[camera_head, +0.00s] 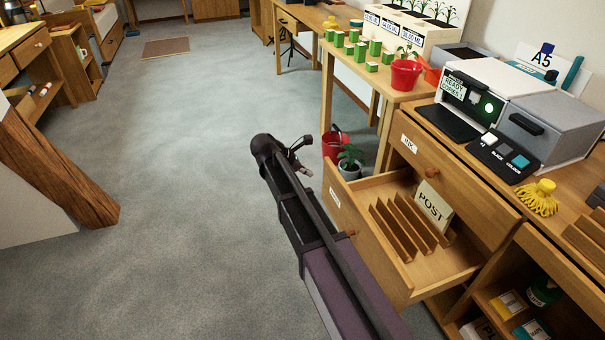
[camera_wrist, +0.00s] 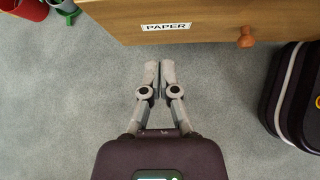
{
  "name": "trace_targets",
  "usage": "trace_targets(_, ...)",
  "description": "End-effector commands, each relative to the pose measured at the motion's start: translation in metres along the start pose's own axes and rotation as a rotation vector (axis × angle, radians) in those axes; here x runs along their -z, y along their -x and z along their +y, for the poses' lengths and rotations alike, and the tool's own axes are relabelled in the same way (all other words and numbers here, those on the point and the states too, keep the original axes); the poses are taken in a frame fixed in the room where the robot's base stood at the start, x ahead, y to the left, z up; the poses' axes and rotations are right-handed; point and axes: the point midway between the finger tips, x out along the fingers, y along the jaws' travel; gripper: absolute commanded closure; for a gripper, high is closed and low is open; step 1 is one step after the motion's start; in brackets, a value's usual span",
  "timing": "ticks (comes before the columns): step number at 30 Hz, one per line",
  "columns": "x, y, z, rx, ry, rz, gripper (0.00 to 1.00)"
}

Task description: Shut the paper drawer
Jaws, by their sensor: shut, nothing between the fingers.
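The paper drawer (camera_head: 387,262) is pulled well out of the wooden desk in the head view. It holds upright wooden dividers and a POST card (camera_head: 433,205). In the wrist view its front (camera_wrist: 205,20) crosses the top, with a PAPER label (camera_wrist: 166,26) and a round wooden knob (camera_wrist: 246,38). My gripper (camera_wrist: 160,70) is shut and empty, its fingertips in front of the drawer front, below the label and left of the knob. I see no contact. In the head view my gripper (camera_head: 304,158) is over the floor, left of the drawer.
The INK drawer (camera_head: 450,186) above is shut. A copier (camera_head: 503,98) stands on the desk. The carpet (camera_head: 190,170) at left is clear.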

Motion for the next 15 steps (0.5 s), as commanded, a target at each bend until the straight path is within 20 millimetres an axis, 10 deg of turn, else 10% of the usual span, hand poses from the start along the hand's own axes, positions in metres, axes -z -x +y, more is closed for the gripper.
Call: trace_targets(15,0.004,-0.057,0.000,0.000,0.000,0.000,1.00)
